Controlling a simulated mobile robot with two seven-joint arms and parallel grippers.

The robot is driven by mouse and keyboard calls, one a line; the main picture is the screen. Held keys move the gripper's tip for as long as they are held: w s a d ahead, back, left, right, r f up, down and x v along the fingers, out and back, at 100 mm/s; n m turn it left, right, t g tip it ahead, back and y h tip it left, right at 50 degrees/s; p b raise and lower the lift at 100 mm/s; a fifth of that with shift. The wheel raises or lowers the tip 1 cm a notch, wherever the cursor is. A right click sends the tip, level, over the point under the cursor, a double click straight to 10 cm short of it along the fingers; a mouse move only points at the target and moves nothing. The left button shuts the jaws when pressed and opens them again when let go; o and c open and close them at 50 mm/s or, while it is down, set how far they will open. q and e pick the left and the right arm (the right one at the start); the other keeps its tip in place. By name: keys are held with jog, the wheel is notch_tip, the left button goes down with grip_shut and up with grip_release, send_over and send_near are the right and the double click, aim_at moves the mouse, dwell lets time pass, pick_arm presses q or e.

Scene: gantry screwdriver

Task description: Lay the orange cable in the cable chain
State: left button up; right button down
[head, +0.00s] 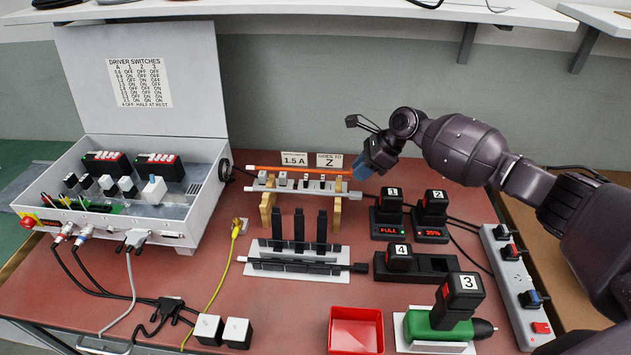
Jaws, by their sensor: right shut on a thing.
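The orange cable (300,169) runs straight, left to right, along the back of a rail on wooden stands. My right gripper (362,170) is at the right end of the cable and is shut on it; its fingers hide that end. A black strip on a white plate (297,262), with several tall black pieces upright behind it, looks like the cable chain. It lies in front of the rail, apart from my gripper. My left gripper is not in view.
An open control box (130,190) stands at the left. Battery chargers (390,225), a green screwdriver (425,325) and a power strip (515,280) are at the right. A red tray (356,312) is at the front. A yellow cable (222,280) crosses the table left of the black strip.

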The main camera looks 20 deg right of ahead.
jog(key=shift+r, duration=0.5)
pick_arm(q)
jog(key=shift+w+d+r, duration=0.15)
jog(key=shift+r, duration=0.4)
pick_arm(e)
jog(key=shift+f, duration=0.25)
jog(key=shift+f, duration=2)
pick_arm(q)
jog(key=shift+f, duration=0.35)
pick_arm(e)
jog(key=c, duration=0.9)
grip_release()
jog(key=shift+c, duration=0.2)
